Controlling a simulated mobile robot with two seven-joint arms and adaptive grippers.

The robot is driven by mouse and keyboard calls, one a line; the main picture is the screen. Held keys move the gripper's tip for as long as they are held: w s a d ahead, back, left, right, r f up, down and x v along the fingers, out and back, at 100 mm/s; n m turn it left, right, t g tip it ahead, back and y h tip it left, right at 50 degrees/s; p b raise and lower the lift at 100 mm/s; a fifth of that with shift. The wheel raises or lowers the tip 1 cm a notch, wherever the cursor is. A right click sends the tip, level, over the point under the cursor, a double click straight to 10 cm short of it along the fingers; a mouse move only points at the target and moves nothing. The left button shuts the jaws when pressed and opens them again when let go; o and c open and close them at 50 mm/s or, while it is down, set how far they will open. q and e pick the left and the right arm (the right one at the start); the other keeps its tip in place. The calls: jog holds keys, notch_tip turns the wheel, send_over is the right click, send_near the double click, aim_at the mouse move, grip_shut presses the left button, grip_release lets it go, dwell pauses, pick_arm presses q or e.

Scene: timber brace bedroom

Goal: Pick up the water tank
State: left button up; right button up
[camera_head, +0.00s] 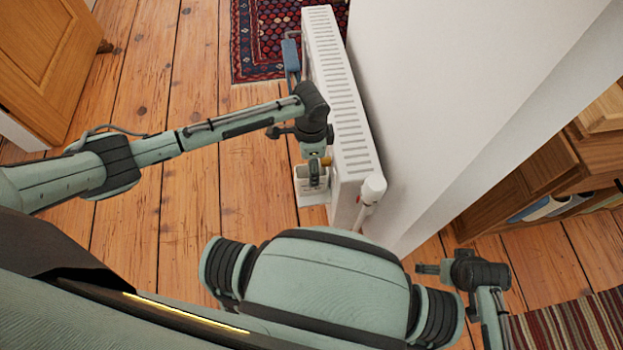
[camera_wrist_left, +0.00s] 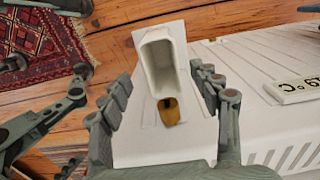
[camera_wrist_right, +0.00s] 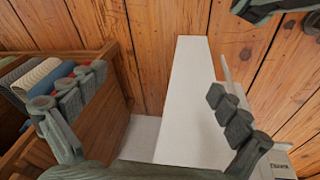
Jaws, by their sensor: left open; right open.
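A white open-topped container, which looks like the water tank (camera_head: 309,188), is low beside the white radiator (camera_head: 337,95) in the head view. In the left wrist view the tank (camera_wrist_left: 158,60) shows its hollow top, with a yellow-brown part (camera_wrist_left: 168,108) at one end. My left gripper (camera_head: 315,172) is over the tank and hides part of it. Its open fingers (camera_wrist_left: 162,82) stand on either side of the tank in the picture; I cannot tell whether they touch it. My right gripper (camera_head: 428,268) is open and empty (camera_wrist_right: 155,84), away from the tank.
A white wall (camera_head: 440,100) rises right of the radiator. A wooden shelf unit (camera_head: 520,185) stands at right, with a striped rug (camera_head: 570,325) below. A patterned rug (camera_head: 262,45) and a blue object (camera_head: 290,54) are beyond. Floorboards (camera_head: 170,230) left of the radiator are clear.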

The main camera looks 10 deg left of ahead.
aim_at(301, 172)
pick_arm(q)
notch_tip(301, 172, down, 4)
jog(key=shift+w+f, duration=0.1)
grip_shut()
pick_arm(e)
jog(key=shift+w+d+r, duration=0.15)
jog(key=shift+w+r, duration=0.35)
jog(key=shift+r, duration=0.25)
